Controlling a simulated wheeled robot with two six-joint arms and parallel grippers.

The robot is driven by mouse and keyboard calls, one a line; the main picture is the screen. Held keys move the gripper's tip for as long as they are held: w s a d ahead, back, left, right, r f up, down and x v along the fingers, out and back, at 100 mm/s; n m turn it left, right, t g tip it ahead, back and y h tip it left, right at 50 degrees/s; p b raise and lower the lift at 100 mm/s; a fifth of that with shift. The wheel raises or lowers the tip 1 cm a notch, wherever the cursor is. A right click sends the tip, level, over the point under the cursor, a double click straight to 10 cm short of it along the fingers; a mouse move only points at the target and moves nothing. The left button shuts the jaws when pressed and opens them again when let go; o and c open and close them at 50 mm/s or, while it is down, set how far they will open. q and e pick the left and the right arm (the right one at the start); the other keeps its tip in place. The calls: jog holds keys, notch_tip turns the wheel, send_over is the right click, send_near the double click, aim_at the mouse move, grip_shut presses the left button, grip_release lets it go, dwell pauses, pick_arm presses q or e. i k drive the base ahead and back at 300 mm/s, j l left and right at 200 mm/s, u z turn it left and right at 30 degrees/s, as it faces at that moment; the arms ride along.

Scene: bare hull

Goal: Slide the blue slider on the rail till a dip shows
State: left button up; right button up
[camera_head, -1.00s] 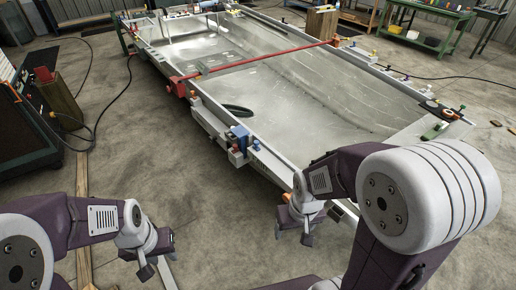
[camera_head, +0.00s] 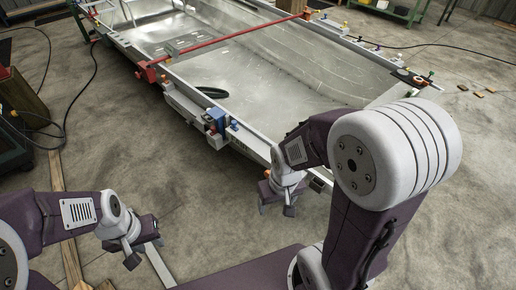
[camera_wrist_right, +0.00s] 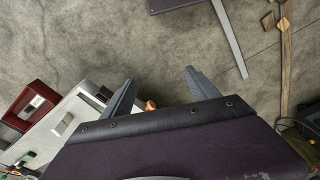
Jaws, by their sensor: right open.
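The blue slider (camera_head: 217,118) sits on the grey rail (camera_head: 183,103) along the near side of the metal hull in the head view. I cannot make out a dip at this size. My right gripper (camera_head: 278,206) is open and empty, right of and nearer than the slider, beside the hull's near corner. In the right wrist view its two fingers (camera_wrist_right: 163,90) are spread with floor beyond them. My left gripper (camera_head: 145,252) hangs over the floor at lower left, apart from the hull, its fingers seemingly spread with nothing seen between them.
A red bar (camera_head: 225,37) crosses the hull (camera_head: 260,85) behind the slider. A wooden plank (camera_head: 66,215) lies on the floor at left. The floor left of the hull is mostly clear.

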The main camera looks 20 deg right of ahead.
aim_at(233, 124)
jog(key=i+l, duration=0.15)
jog(key=i, duration=0.45)
jog(key=i+l, duration=0.15)
jog(key=i, duration=0.4)
jog(key=i+l, duration=0.15)
jog(key=i, duration=0.45)
